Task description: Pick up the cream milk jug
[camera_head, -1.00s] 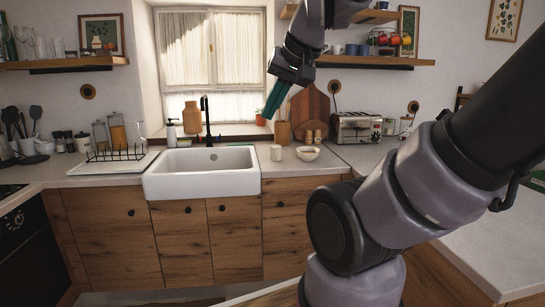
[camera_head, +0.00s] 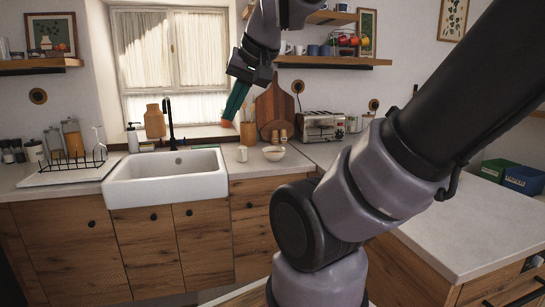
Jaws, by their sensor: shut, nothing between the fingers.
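A small cream cup-like vessel (camera_head: 242,154), probably the cream milk jug, stands upright on the counter right of the sink. It is too small to make out a spout or handle. My gripper (camera_head: 232,110) hangs in the air with its green fingers pointing down and slightly left. The fingers are shut and empty. In the picture they are above the vessel and apart from it; the distance in depth is hard to tell.
A cream bowl (camera_head: 274,153) stands close right of the vessel. Behind are a utensil holder (camera_head: 248,133), a wooden board (camera_head: 274,108) and a toaster (camera_head: 322,127). The white sink (camera_head: 165,180) lies left. An upper shelf (camera_head: 333,61) is near my arm.

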